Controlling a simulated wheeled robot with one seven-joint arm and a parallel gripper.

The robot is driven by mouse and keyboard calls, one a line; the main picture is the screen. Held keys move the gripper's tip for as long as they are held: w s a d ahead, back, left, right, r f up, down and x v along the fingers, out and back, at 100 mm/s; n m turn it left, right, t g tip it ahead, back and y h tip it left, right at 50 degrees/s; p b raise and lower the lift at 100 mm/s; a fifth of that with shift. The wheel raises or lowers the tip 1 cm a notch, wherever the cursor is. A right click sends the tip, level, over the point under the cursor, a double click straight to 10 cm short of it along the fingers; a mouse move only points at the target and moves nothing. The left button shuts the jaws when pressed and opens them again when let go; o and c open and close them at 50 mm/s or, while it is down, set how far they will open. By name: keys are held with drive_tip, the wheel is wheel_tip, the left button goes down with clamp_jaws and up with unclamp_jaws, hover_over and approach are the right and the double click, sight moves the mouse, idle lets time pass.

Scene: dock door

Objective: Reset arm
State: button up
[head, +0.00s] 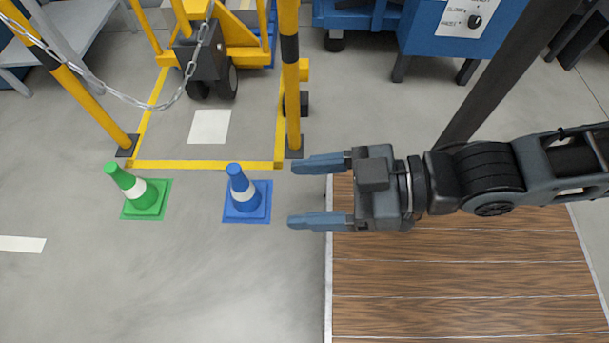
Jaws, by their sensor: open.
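My gripper (292,193) reaches in from the right in the head view, with its two blue-grey fingers pointing left. The fingers are spread apart and nothing is between them. It is above the left edge of a wooden-planked surface (450,285), its fingertips a little past that edge. A blue cone (240,193) with a white band stands upright on the floor to the left of the fingertips, apart from them. A green cone (138,193) with a white band stands upright farther left.
A yellow pallet truck (205,60) stands at the back inside yellow floor lines (205,165). Yellow posts (291,75) flank it, and a chain (100,88) hangs from the left one. A blue cabinet (460,28) is at the back right. The floor at the lower left is clear.

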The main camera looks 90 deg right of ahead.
wheel_tip(320, 180, up, 35)
drive_tip(key=p, duration=3.5)
drive_tip(key=shift+r, duration=0.15)
